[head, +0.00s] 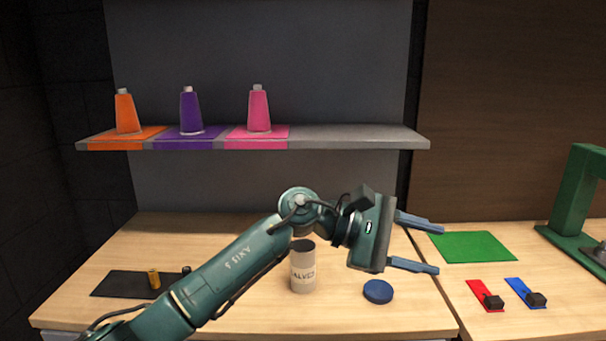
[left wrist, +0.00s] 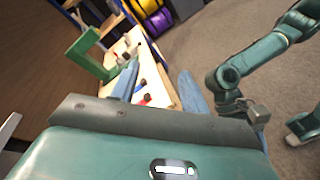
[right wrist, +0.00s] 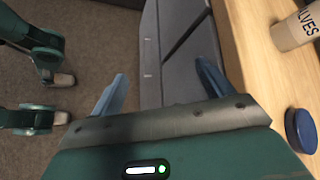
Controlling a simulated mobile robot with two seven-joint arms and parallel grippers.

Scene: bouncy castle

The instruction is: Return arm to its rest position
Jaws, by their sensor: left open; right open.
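My left arm (head: 225,268) reaches in from the lower left and bends to the right at its wrist. My left gripper (head: 438,250) points right over the counter, its two blue fingers spread apart and nothing between them. The same open fingers show in the left wrist view (left wrist: 158,75). My right gripper is outside the head view. In the right wrist view its fingers (right wrist: 160,72) are spread and empty, with grey cabinet fronts and floor beyond them.
A labelled can (head: 303,273) stands behind my left arm, beside a blue round lid (head: 378,291). A green mat (head: 473,246), a red plate (head: 485,295), a blue plate (head: 525,293) and a green press (head: 575,195) are to the right. A shelf (head: 350,137) holds orange, purple and pink cones.

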